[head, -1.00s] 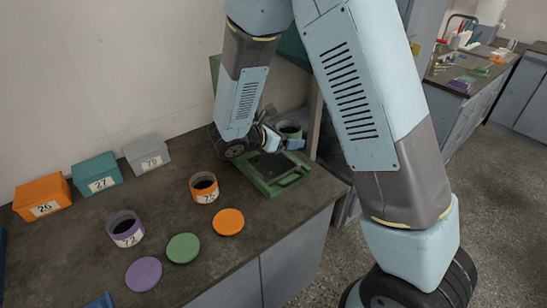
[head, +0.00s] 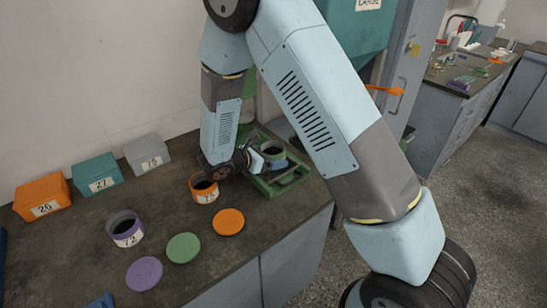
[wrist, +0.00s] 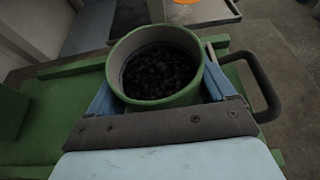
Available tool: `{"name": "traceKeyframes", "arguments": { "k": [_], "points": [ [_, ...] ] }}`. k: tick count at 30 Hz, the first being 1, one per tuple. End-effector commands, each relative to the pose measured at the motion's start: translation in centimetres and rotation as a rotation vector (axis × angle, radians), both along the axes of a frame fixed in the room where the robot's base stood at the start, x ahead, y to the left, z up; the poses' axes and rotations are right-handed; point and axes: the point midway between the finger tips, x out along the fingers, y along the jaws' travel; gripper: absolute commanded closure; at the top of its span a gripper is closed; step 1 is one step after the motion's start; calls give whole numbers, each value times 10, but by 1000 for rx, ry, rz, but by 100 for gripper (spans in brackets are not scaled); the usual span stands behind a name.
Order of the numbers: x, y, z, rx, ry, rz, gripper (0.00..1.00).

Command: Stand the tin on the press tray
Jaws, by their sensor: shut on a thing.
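The tin is a green, open-topped can filled with dark grains. It shows large in the wrist view (wrist: 158,93) and small in the head view (head: 273,153). My gripper (head: 262,160) is shut on it, with a blue finger on each side in the wrist view. The tin is upright, mouth up. The green press tray (head: 290,182), with a dark loop handle in the wrist view (wrist: 262,85), lies under the tin. The tin's base is hidden, so I cannot tell whether it touches the tray. My arm hides part of the tray.
An orange-banded tin (head: 205,197) stands close left of my gripper. A purple tin (head: 125,238) stands farther left. Purple (head: 144,273), green (head: 184,248) and orange (head: 228,222) lids lie in front. Numbered orange (head: 42,193), teal (head: 97,170) and grey (head: 147,150) boxes line the wall.

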Motion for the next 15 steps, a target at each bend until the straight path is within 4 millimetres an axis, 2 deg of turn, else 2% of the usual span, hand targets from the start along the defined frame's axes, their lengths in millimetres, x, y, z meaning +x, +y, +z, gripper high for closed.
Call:
{"name": "traceKeyframes", "arguments": {
  "k": [4,5,9,15],
  "points": [
    [-1,-1,-3,2,6,-1,63],
    [-1,-1,-3,2,7,0,14],
    [-1,-1,-2,2,6,-1,1],
    [0,-1,-2,1,5,-1,0]
  ]
}}
